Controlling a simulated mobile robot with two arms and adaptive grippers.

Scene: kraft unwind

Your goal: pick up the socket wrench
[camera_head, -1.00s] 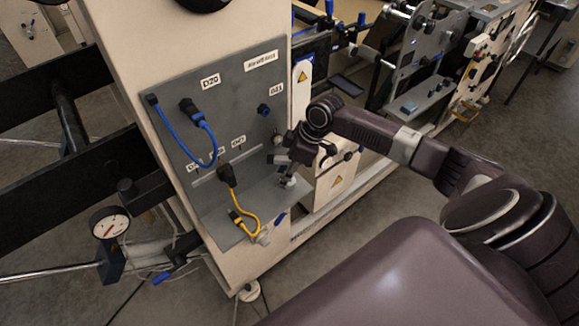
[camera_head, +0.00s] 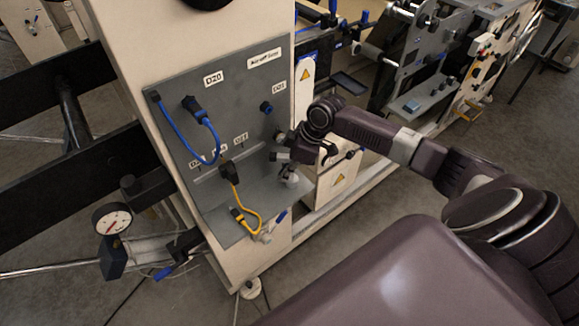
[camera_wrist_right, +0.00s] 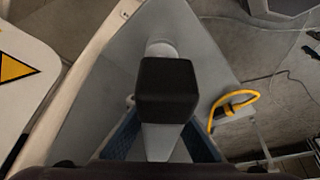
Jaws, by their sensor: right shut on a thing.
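The socket wrench shows in the right wrist view as a dark, square-ended block (camera_wrist_right: 165,92) with a pale grey round part (camera_wrist_right: 160,48) beyond it. In the head view it is small and partly hidden by my wrist, at the grey panel's lower shelf. My right gripper (camera_head: 287,168) is at that shelf, right of the yellow cable. Its blue-edged fingers (camera_wrist_right: 163,142) are on both sides of the wrench below the dark block, shut on it. I cannot tell whether the wrench touches the shelf. My left gripper is not in view.
A grey panel (camera_head: 235,105) with a blue cable (camera_head: 207,135) and a yellow cable (camera_head: 239,205) stands left of my right gripper. A dial gauge (camera_head: 112,219) hangs further left. The machine frame (camera_head: 340,185) is close on the right. Open floor (camera_head: 390,195) lies in front.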

